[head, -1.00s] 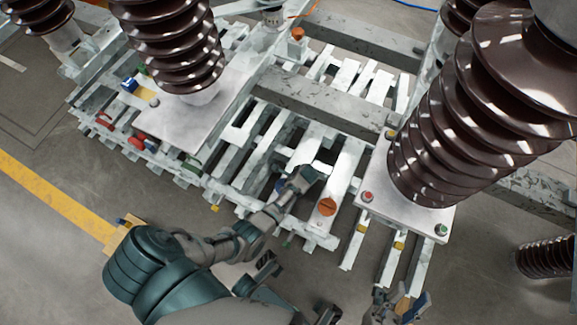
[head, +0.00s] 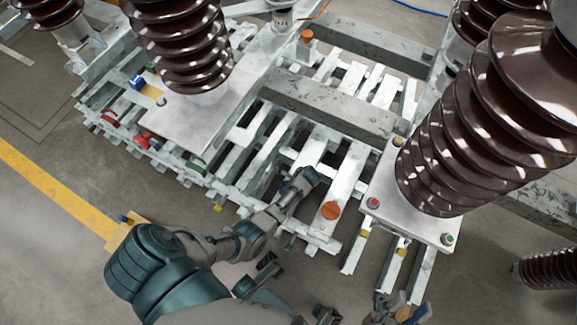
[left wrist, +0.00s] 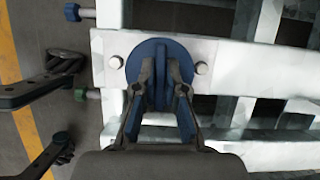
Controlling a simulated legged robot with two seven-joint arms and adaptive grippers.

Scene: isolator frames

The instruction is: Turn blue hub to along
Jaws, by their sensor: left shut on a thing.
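The blue hub (left wrist: 160,48) is a round disc with a raised fin, on a white plate (left wrist: 107,45) between two bolts in the left wrist view. Its fin points up and down that picture, across the line of the bolts. My left gripper (left wrist: 160,75) is shut on the fin, one finger on each side, partly covering the disc. In the head view my left gripper (head: 302,182) reaches down to the white frame and mostly hides the hub. My right gripper (head: 297,289) is open and empty over the floor at the bottom; its dark fingers show at the left wrist view's left.
An orange disc (head: 331,210) sits on the frame beside my left gripper. Large brown ribbed insulators (head: 470,130) rise at right and upper left. Red discs (head: 147,138) and a blue block (head: 137,82) lie at far left. Bare floor (head: 60,240) is at lower left.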

